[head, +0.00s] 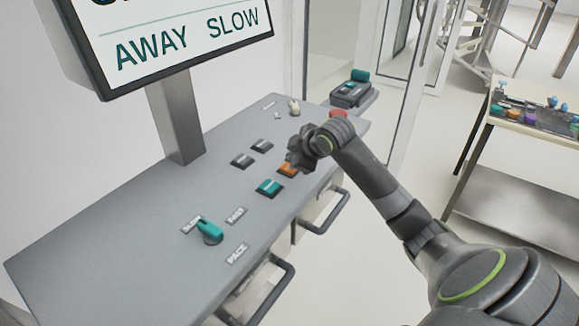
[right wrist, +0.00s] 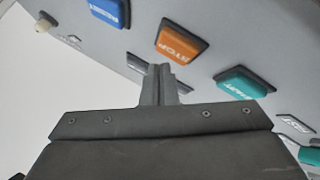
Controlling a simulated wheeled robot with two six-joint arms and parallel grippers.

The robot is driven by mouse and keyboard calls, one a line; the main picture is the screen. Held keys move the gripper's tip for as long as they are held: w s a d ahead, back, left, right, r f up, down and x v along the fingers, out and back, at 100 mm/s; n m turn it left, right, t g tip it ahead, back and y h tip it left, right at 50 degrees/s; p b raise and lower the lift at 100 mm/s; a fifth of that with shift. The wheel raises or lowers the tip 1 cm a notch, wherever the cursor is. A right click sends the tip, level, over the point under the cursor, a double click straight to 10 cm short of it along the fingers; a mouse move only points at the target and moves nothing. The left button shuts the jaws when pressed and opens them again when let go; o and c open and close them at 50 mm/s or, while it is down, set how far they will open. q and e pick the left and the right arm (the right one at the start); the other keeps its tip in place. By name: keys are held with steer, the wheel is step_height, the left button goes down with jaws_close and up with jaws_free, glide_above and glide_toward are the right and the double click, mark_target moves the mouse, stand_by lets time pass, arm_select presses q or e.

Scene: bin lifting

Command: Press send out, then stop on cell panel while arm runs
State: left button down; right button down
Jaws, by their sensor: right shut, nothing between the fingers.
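The cell panel (head: 150,235) is a grey sloped desk. Its orange STOP button (head: 288,170) sits beside a teal button (head: 269,187). Two dark buttons, one nearer (head: 242,160) and one farther (head: 262,146), lie to their left; their labels are too small to read. My right gripper (head: 296,155) is shut and empty, over the panel close to STOP and partly covering it. In the right wrist view the shut fingertips (right wrist: 160,75) are beside STOP (right wrist: 180,46), with teal START (right wrist: 243,82) and blue RESET (right wrist: 108,11) nearby. Contact cannot be told. My left gripper is out of view.
A teal selector knob (head: 209,232) stands on the near panel, by SLOW, FAST and PACE labels. A screen (head: 185,40) reads AWAY SLOW. A red button (head: 338,113) and a pale knob (head: 294,106) are at the far end. Handles (head: 325,212) jut from the front.

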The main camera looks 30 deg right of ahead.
steer(key=shift+f, duration=1)
stand_by(0.8)
steer(key=shift+r, duration=0.1)
steer(key=shift+r+p, duration=0.9)
steer(key=shift+p, duration=0.25)
step_height(320, 180, up, 5)
steer(key=p, duration=0.5)
